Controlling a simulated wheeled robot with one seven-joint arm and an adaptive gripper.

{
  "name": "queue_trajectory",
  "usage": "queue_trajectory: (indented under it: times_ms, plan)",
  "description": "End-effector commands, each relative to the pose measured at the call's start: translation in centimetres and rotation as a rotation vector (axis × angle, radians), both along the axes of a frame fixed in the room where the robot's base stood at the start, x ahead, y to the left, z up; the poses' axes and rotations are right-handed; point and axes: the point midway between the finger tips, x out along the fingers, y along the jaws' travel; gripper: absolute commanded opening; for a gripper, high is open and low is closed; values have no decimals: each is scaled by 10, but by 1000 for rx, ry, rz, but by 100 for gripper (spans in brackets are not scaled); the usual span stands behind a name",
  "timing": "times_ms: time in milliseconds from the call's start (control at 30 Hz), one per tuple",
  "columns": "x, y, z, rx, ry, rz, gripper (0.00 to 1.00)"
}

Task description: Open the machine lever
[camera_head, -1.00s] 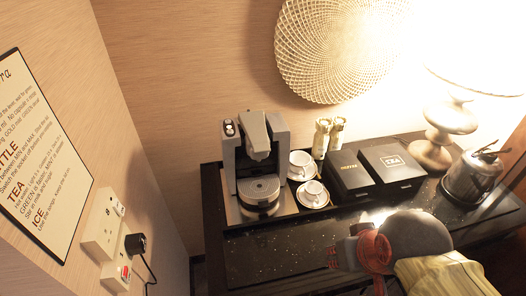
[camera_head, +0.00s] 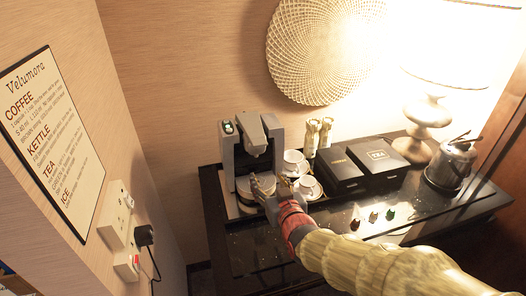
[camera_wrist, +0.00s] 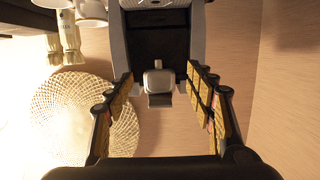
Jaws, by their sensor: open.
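The coffee machine (camera_head: 228,158) is grey and black and stands at the left end of the counter. Its silver lever (camera_head: 251,134) sits at the top middle, sloping toward the front. My gripper (camera_head: 268,184) is in front of the machine, below the lever, and partly covers the drip tray. In the wrist view the picture is inverted, and the lever (camera_wrist: 158,82) shows between the two open fingers (camera_wrist: 160,92), with nothing held. I cannot tell how far beyond the fingertips it is.
White cups (camera_head: 308,185) on saucers stand right of the machine, close to my gripper. Black boxes (camera_head: 337,170), a lamp (camera_head: 428,125) and a kettle (camera_head: 452,165) stand farther right. Small capsules (camera_head: 372,216) lie on the front counter. The wall with sockets (camera_head: 118,212) is at left.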

Motion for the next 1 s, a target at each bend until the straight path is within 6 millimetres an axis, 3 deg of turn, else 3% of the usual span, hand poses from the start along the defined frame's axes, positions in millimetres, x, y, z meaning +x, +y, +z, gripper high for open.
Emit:
queue_trajectory:
  times_ms: [100, 233, 367, 800, 1000]
  plan:
    - [9, 1, 42, 41, -141, -5, 55]
    - [10, 1, 62, 59, -213, -7, 55]
    - [18, 3, 66, 63, -229, -8, 55]
    - [74, 19, 65, 61, -226, -8, 55]
    - [84, 22, 66, 61, -226, -8, 55]
